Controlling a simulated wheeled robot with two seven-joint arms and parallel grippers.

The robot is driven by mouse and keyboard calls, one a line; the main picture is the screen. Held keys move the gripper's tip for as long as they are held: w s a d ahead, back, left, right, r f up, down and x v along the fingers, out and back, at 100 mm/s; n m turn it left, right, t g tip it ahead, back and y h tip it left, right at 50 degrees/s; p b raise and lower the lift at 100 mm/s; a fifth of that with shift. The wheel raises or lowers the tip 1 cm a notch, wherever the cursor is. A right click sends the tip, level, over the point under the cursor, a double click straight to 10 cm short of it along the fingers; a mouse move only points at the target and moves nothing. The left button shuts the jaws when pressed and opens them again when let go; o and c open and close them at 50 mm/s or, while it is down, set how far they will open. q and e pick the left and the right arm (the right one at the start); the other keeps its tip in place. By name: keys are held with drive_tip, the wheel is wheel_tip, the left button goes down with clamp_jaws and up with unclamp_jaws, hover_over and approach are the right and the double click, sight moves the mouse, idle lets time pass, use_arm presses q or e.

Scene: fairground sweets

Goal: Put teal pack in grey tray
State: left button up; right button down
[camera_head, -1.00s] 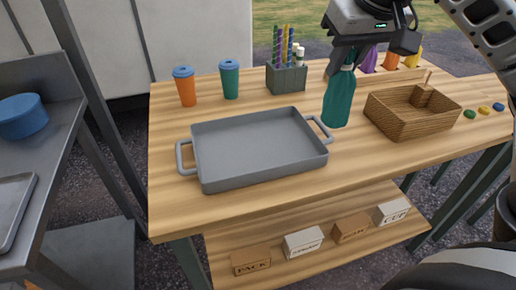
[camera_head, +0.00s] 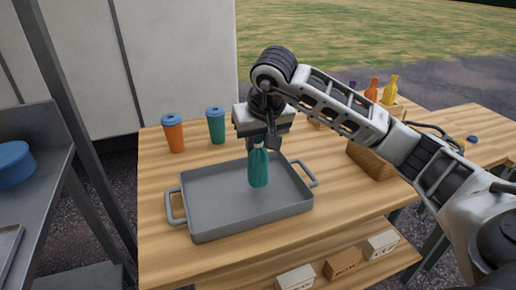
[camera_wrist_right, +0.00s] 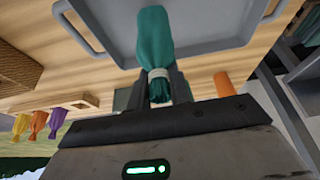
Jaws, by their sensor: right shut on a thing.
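The teal pack (camera_head: 258,170) hangs upright below my right gripper (camera_head: 261,143), which is shut on its tied neck. In the head view the pack is over the inside of the grey tray (camera_head: 252,222), toward its back half. I cannot tell whether its bottom touches the tray floor. In the right wrist view the teal pack (camera_wrist_right: 153,42) extends from the fingers (camera_wrist_right: 160,88) across the grey tray (camera_wrist_right: 225,22). The tray's inside is otherwise bare where it shows. My left gripper is out of view.
An orange cup (camera_head: 173,134) and a teal cup (camera_head: 216,126) stand behind the tray. A wicker basket (camera_head: 368,161) is right of it, partly behind my right arm. Orange (camera_head: 371,90) and yellow (camera_head: 389,91) packs stand at the back right. Boxes (camera_head: 341,263) sit on the lower shelf.

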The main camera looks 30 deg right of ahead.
wheel_tip(320, 180, down, 2)
drive_tip(key=shift+f, duration=0.35)
drive_tip(key=shift+f, duration=0.2)
drive_tip(key=c, duration=1.3)
unclamp_jaws()
